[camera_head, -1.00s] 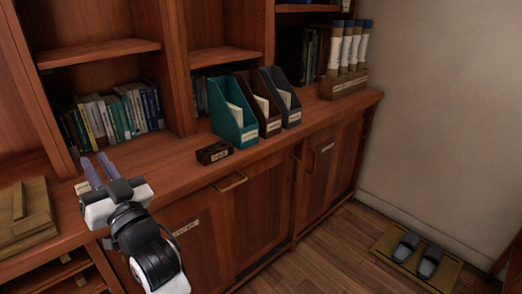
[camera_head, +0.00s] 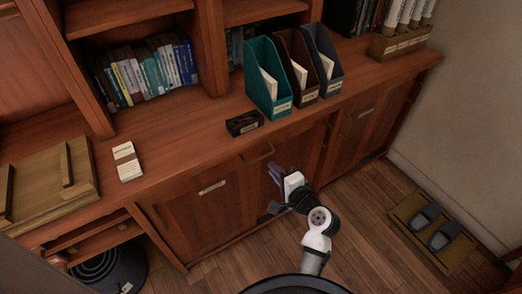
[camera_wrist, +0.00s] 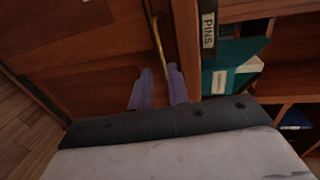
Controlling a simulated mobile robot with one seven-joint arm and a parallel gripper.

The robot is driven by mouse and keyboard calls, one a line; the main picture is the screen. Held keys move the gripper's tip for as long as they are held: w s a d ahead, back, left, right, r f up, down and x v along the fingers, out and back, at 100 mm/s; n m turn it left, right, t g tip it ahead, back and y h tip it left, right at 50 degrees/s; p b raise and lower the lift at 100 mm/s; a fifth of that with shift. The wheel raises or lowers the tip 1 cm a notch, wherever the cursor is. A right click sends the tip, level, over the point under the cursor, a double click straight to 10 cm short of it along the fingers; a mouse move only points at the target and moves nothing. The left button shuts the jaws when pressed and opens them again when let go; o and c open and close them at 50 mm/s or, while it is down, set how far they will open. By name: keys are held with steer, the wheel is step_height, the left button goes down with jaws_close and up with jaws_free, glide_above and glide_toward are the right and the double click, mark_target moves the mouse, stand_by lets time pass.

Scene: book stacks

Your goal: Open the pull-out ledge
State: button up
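A brass bar handle (camera_head: 257,153) is fixed on the wooden cabinet front just below the counter edge; it also shows in the wrist view (camera_wrist: 157,38). I cannot make out a separate ledge panel, and the front looks closed. My gripper (camera_head: 274,173) is in front of the cabinet, a little below and right of the handle in the head view. In the wrist view its two purple fingers (camera_wrist: 159,90) are apart with a gap and nothing held. The handle's near end lies just ahead of that gap; contact cannot be told.
A dark pins box (camera_head: 244,123) and teal file holder (camera_head: 268,80) stand on the counter (camera_head: 190,150) above. Slippers on a mat (camera_head: 405,212) are on the floor at right. Floor before the cabinet is open.

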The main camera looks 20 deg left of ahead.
steer(key=p+x, duration=0.1)
steer(key=x, duration=0.9)
steer(key=shift+p, duration=0.35)
steer(key=shift+c, duration=0.2)
jaws_close()
